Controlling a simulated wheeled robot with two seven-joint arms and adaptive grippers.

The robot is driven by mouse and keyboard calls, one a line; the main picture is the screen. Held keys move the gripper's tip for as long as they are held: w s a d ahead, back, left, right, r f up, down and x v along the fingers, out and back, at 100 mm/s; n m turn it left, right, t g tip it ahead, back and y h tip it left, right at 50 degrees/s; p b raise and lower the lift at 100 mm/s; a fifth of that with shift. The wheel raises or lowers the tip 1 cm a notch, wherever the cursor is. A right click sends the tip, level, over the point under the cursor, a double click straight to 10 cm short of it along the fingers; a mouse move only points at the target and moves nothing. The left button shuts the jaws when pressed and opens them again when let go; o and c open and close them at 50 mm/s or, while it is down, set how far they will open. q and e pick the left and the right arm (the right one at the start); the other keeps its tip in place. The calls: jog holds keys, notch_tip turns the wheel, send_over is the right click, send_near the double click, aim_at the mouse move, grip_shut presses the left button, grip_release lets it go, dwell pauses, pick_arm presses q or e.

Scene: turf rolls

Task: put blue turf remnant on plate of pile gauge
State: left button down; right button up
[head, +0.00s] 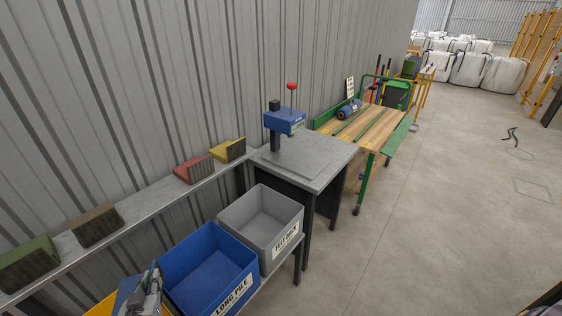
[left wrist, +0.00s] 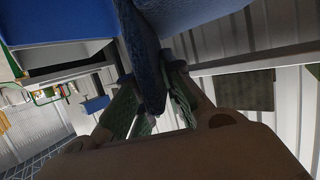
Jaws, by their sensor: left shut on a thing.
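My left gripper (head: 148,291) shows at the bottom left of the head view, over the near bins. In the left wrist view its green-padded fingers (left wrist: 152,104) are shut on the blue turf remnant (left wrist: 142,48), a dark blue textured piece. In the head view a blue part of the remnant (head: 128,295) shows beside the fingers; the rest is hidden. The pile gauge (head: 285,120) stands on the grey table, with a blue head, a black post and a red knob. Its flat grey plate (head: 285,165) is bare and well away from the gripper. My right gripper is not in view.
A blue bin (head: 207,268) labelled long pile and a grey bin (head: 262,222) stand between gripper and gauge. A wall shelf (head: 150,195) carries green, brown, red and yellow remnants. A wooden bench (head: 375,130) with a blue roll stands beyond. The floor at right is mostly clear.

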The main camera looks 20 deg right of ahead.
pick_arm(q)
jog(key=shift+s+f, duration=0.25)
jog(key=shift+f, duration=0.25)
jog(key=shift+f+b, duration=1.05)
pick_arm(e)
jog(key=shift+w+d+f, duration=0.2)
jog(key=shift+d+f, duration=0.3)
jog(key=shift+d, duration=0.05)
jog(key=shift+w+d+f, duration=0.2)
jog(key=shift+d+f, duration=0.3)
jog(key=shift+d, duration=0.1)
